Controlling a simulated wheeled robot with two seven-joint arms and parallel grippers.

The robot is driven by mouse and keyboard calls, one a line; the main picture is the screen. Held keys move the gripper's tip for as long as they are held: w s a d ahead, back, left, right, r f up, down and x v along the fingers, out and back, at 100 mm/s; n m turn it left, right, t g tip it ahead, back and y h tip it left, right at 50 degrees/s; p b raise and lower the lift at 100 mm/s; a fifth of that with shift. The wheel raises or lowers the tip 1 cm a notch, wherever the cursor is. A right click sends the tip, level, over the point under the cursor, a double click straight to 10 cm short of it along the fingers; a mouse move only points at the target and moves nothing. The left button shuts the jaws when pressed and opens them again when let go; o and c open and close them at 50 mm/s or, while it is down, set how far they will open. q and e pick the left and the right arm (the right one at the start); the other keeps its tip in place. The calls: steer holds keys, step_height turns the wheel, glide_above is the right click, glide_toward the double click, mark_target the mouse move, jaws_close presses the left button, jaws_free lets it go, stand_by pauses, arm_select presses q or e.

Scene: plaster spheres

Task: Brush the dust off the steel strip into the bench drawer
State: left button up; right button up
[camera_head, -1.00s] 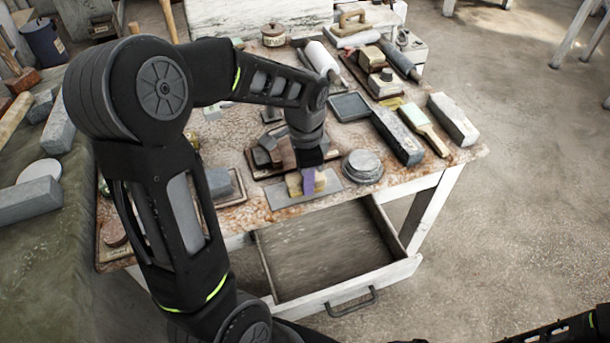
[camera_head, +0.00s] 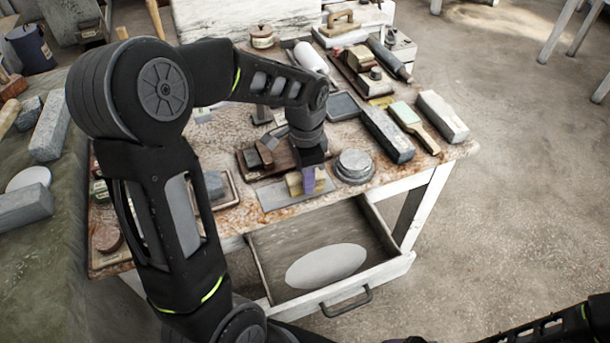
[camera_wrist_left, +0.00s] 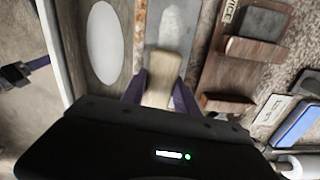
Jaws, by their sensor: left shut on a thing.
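My left gripper (camera_head: 309,181) is shut on a small pale, wooden-looking brush (camera_head: 293,184), low at the steel strip (camera_head: 275,198). The strip lies flat along the bench's front edge. In the left wrist view the brush (camera_wrist_left: 165,72) sits between the purple fingers, over the strip (camera_wrist_left: 180,22); its bristles cannot be made out. The bench drawer (camera_head: 385,271) is pulled open below the strip. A pale oval patch of dust (camera_head: 326,266) lies on its floor. My right gripper (camera_wrist_left: 22,74) shows small at the left of the wrist view; its opening is unclear.
A stack of round grey discs (camera_head: 354,166) stands just right of the strip. A wooden tray with blocks (camera_head: 262,158) lies behind it. A green-topped brush (camera_head: 413,122) and grey stone bars (camera_head: 387,134) fill the bench's right side.

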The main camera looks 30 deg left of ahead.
mark_target(292, 178)
arm_select(q)
steer(key=shift+s+f, duration=0.1)
steer(key=shift+f, duration=0.3)
arm_select(e)
steer(key=shift+f, duration=0.35)
arm_select(q)
steer(key=shift+s+a, duration=0.75)
steer(key=shift+s, duration=0.1)
arm_select(e)
steer(key=shift+r, duration=0.1)
arm_select(q)
steer(key=shift+s+a, duration=0.1)
steer(key=shift+s+a+p, duration=0.3)
steer(key=shift+s+a, duration=0.45)
steer(key=shift+s, duration=0.05)
arm_select(e)
steer(key=shift+r, duration=0.25)
arm_select(q)
steer(key=shift+w+d+r, duration=0.1)
steer(key=shift+w+d, duration=0.4)
steer(key=shift+w, duration=0.25)
jaws_close()
steer(key=shift+w+d+r, duration=0.15)
steer(key=shift+w, duration=0.2)
arm_select(e)
steer(key=shift+w+a+r, duration=0.1)
steer(key=shift+a+r, duration=0.05)
